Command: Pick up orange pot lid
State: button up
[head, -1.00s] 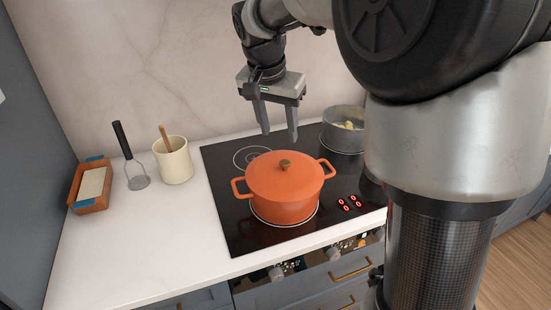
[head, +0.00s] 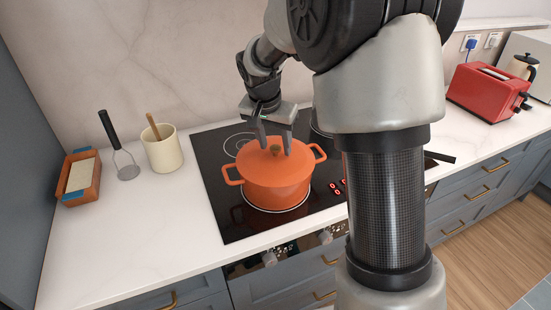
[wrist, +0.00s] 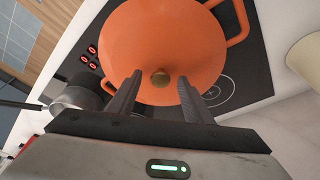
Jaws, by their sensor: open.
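The orange pot lid (head: 258,161) sits on the orange pot (head: 277,194), which stands on the black cooktop. In the wrist view, the lid (wrist: 165,40) fills the upper middle, and the knob (wrist: 160,78) shows between the two fingertips of my gripper (wrist: 160,84). I see gaps between knob and fingers there. Whether the fingertips touch the lid I cannot tell.
The black cooktop (head: 235,215) has a grey pan, seen in the wrist view (wrist: 80,98), beside the pot. A cream utensil crock (head: 162,150), a masher (head: 122,155) and an orange tray (head: 79,180) stand left. A red toaster (head: 487,92) is far right. The left counter front is clear.

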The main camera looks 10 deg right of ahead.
grip_shut()
jog(key=shift+w+r, duration=0.1)
dwell(1.3)
